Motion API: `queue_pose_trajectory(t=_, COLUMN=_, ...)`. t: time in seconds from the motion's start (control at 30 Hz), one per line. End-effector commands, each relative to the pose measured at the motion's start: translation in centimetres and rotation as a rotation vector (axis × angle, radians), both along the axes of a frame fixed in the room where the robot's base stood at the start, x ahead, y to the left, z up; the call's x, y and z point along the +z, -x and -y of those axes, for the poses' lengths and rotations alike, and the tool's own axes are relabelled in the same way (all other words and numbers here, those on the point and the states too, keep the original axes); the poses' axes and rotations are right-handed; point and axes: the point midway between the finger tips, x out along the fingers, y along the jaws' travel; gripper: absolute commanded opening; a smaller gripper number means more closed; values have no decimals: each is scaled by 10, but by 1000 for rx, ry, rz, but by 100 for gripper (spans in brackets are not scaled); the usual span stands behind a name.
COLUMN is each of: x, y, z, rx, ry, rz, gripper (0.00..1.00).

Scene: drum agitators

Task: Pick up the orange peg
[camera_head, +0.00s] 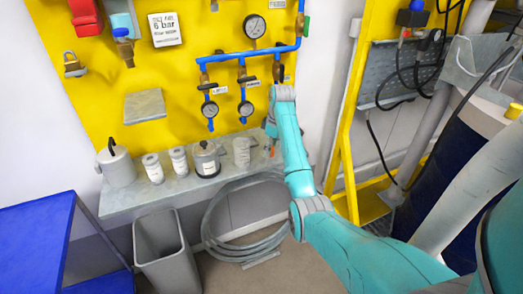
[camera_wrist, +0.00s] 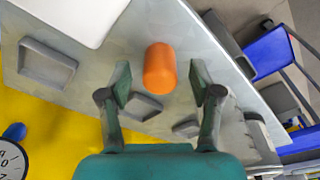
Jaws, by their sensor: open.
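The orange peg (camera_wrist: 160,68) stands out on the grey shelf in the wrist view, seen from above, with its rounded end and side showing. My gripper (camera_wrist: 160,82) is open and empty, with one finger left and one right of the peg in the picture. The peg lies in line with the gap, slightly beyond the fingertips; I see no contact. How far above the peg the fingers are, I cannot tell. In the head view my arm covers most of this end of the shelf and the fingers are hard to make out.
On the shelf (camera_head: 140,200) stand several grey and white containers, including a dark-topped pot (camera_head: 206,160). Square grey holders (camera_wrist: 47,64) lie near the peg. Gauges and blue pipes (camera_head: 275,50) hang on the yellow panel behind. A bin (camera_head: 165,255) and a hose coil (camera_head: 215,235) are below.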

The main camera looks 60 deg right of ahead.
Motion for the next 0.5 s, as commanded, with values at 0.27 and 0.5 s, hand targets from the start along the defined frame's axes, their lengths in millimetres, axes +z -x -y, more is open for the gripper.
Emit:
queue_pose_trajectory(t=0.27, x=-3, y=2, z=1, rx=0, ry=1, rz=0, gripper=64)
queue_pose_trajectory(t=0.5, x=-3, y=2, z=1, rx=0, ry=1, rz=0, gripper=6)
